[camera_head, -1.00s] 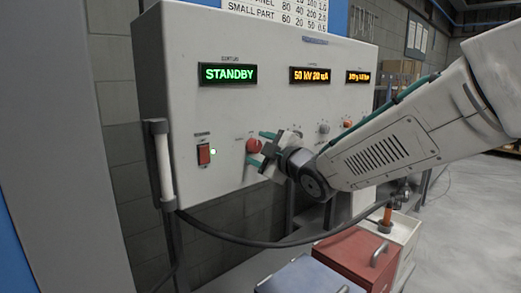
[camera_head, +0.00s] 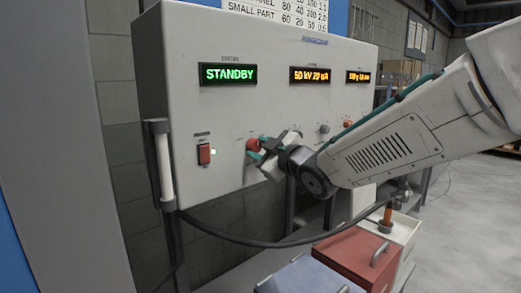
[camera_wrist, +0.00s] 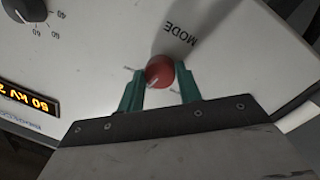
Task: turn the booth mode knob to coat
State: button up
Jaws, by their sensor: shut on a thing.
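The red mode knob (camera_head: 252,145) is on the front of the white control panel, right of the red rocker switch. In the wrist view the knob (camera_wrist: 159,71) sits between the two green fingers, with the label MODE upside down beside it. My gripper (camera_head: 259,150) is at the panel, shut on the knob, its fingers on opposite sides of it. The wrist view also shows my gripper (camera_wrist: 159,90) rolled relative to the panel. The position labels around the knob are too small to read. The status display (camera_head: 228,74) reads STANDBY in green.
A grey knob (camera_head: 323,128) and other small knobs are to the right. Below stand a red box (camera_head: 352,254) and a blue box (camera_head: 305,276). A dark cable hangs under the panel.

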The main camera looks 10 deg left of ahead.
jog(key=m, duration=0.4)
jog(key=shift+r+m+g, duration=0.1)
jog(key=shift+m+g, duration=0.4)
jog(key=shift+m, duration=1.5)
jog(key=o, duration=1)
jog(key=shift+d, duration=0.1)
jog(key=v, duration=0.7)
jog(key=shift+s+d, duration=0.2)
jog(key=shift+d, duration=0.1)
